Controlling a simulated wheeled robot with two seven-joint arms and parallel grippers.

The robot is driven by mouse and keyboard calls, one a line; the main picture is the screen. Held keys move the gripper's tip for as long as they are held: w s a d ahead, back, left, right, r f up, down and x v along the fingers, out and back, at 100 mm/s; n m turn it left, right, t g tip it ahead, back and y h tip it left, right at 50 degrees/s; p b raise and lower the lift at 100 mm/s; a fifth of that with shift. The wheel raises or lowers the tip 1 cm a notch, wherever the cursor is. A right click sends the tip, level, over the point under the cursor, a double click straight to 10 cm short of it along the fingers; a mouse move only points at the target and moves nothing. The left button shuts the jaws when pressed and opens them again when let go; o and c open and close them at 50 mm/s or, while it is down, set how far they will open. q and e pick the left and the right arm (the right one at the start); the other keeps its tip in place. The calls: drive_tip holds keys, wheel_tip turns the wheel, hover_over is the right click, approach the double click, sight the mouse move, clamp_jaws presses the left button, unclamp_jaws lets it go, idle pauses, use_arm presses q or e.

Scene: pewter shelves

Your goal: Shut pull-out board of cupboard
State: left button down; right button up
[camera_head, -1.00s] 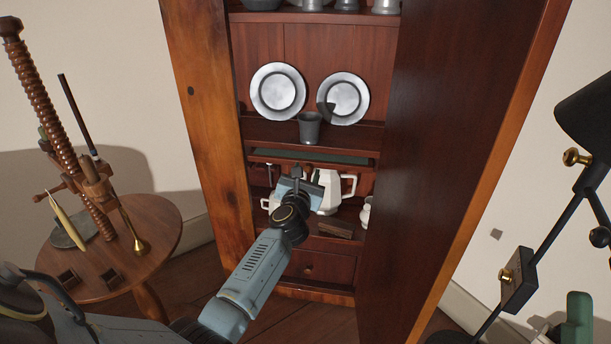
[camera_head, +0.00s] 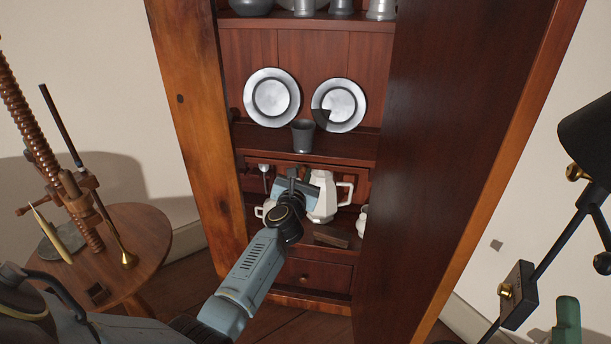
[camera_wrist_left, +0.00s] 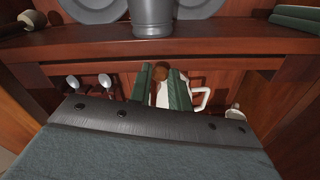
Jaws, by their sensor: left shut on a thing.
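The cupboard's pull-out board (camera_head: 345,172) lies just under the middle shelf; only a thin front strip of it shows and no green top is in sight. My left gripper (camera_head: 296,178) is at the board's front, before the white jug. In the left wrist view, its two fingers (camera_wrist_left: 160,88) stand close together on a small brown knob (camera_wrist_left: 160,73) below the shelf edge. The gripper is shut on this knob. My gripper hides part of the board's front. My right gripper is not in view.
A pewter cup (camera_head: 303,136) stands at the front of the shelf above, before two pewter plates (camera_head: 272,97). A white jug (camera_head: 323,197) stands in the niche below. The open cupboard door (camera_head: 455,130) closes off the right; a round table (camera_head: 140,245) stands left.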

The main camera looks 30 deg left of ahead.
use_arm(q)
drive_tip(key=shift+w+r, duration=0.1)
drive_tip(key=shift+r, duration=0.05)
drive_tip(key=c, duration=1.8)
unclamp_jaws()
drive_tip(key=o, duration=0.5)
drive_tip(key=shift+w, duration=0.1)
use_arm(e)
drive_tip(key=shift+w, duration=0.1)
use_arm(q)
drive_tip(key=shift+s+d, duration=0.1)
drive_tip(key=shift+s, duration=0.25)
drive_tip(key=p+v, duration=0.3)
drive_tip(key=v, duration=0.9)
drive_tip(key=shift+s+p, duration=0.4)
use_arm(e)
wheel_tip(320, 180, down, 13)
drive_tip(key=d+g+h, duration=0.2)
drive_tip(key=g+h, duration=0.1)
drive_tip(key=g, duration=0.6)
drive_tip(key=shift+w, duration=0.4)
